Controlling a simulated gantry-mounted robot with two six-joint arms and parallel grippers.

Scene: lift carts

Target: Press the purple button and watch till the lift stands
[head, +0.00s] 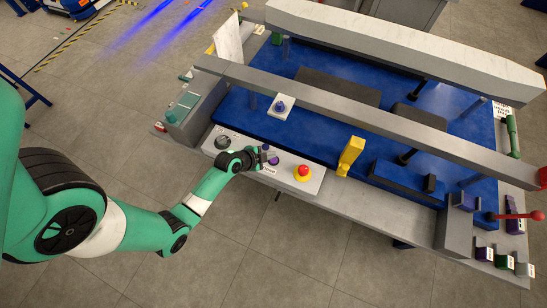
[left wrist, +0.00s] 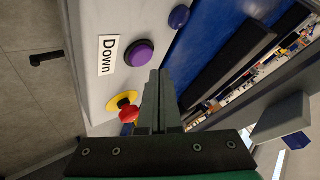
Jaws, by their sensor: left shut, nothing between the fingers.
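The purple button (left wrist: 139,53) sits on a pale control panel (left wrist: 92,20) beside a white label reading "Down" (left wrist: 108,55). In the head view the button (head: 274,161) is partly hidden by my left gripper (head: 265,154). In the left wrist view the shut, empty fingers of my left gripper (left wrist: 160,76) are close beside the button; I cannot tell whether they touch it. The lift cart has a blue deck (head: 318,135) under grey and white beams. Whether it moves cannot be told from one moment. My right gripper is not in view.
A red emergency button on a yellow base (head: 303,172) stands right of the purple button on the same panel. A yellow block (head: 350,155) stands further right. A red-handled lever (head: 515,216) is at the cart's right end. The tiled floor in front is clear.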

